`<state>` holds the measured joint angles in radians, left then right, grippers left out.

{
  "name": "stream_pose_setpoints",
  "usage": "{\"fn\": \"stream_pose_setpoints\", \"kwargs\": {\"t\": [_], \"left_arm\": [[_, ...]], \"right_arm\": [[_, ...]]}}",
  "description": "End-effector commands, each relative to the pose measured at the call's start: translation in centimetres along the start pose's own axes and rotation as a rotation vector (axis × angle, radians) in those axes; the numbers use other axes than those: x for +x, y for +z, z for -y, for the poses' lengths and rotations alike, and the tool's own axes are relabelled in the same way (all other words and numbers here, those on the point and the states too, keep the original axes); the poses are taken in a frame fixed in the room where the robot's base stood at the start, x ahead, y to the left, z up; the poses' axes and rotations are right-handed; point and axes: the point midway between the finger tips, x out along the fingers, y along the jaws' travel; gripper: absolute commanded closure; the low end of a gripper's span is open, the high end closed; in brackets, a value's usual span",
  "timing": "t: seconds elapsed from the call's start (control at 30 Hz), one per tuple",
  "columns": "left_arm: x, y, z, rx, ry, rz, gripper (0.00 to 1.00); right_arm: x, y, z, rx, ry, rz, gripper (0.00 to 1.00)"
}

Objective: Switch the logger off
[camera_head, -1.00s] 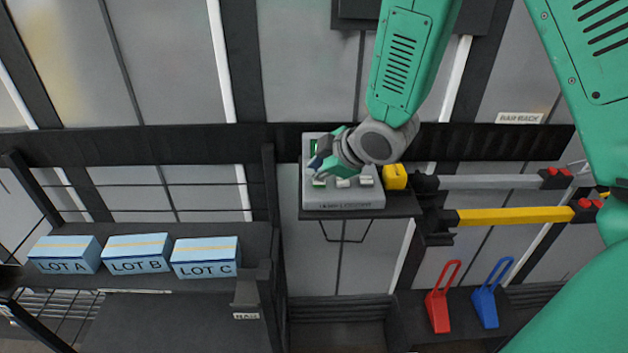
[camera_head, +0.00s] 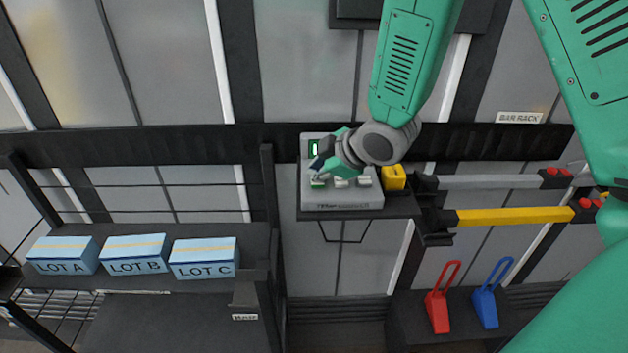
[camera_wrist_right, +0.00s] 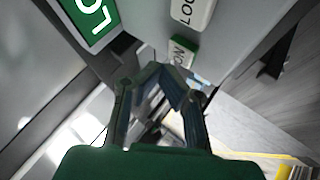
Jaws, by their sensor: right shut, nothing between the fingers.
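The logger (camera_head: 342,203) is a grey box on a small dark shelf in the middle of the head view. It has a small green display (camera_head: 314,149) and a row of keys. The left key (camera_head: 318,184) is green, and the others are pale. In the right wrist view the green key (camera_wrist_right: 183,52) carries lettering like "ON", beside a white key (camera_wrist_right: 190,14) and the green display (camera_wrist_right: 90,18). My right gripper (camera_head: 318,170) is shut and empty, its tips close over the green key. I cannot tell whether they touch. My left gripper is out of view.
A yellow block (camera_head: 394,178) sits just right of the logger. A grey bar (camera_head: 490,182) and a yellow bar (camera_head: 515,216) lie further right. Blue lot boxes (camera_head: 205,258) stand on the left shelf. Red (camera_head: 440,300) and blue (camera_head: 488,300) handles stand lower right.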

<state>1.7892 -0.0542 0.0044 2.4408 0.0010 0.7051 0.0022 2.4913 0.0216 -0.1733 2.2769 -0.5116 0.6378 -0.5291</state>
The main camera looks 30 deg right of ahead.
Motion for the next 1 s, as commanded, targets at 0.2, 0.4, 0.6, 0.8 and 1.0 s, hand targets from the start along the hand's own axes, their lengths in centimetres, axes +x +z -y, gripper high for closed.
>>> {"fn": "stream_pose_setpoints", "kwargs": {"t": [0.2,0.4,0.6,0.8,1.0], "left_arm": [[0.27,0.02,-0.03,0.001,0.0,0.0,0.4],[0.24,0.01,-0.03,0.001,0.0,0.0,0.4],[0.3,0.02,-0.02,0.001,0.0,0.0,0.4],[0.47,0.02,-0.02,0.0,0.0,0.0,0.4],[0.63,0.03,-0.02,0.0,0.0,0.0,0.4]], "right_arm": [[0.32,0.65,0.11,0.001,0.0,0.001,1.0],[0.25,0.42,0.2,-0.001,0.001,0.002,1.0],[0.32,0.38,0.3,-0.002,0.0,0.002,1.0],[0.53,0.73,0.32,0.0,0.0,0.002,1.0],[0.7,0.93,0.42,0.001,-0.001,0.001,1.0]]}}
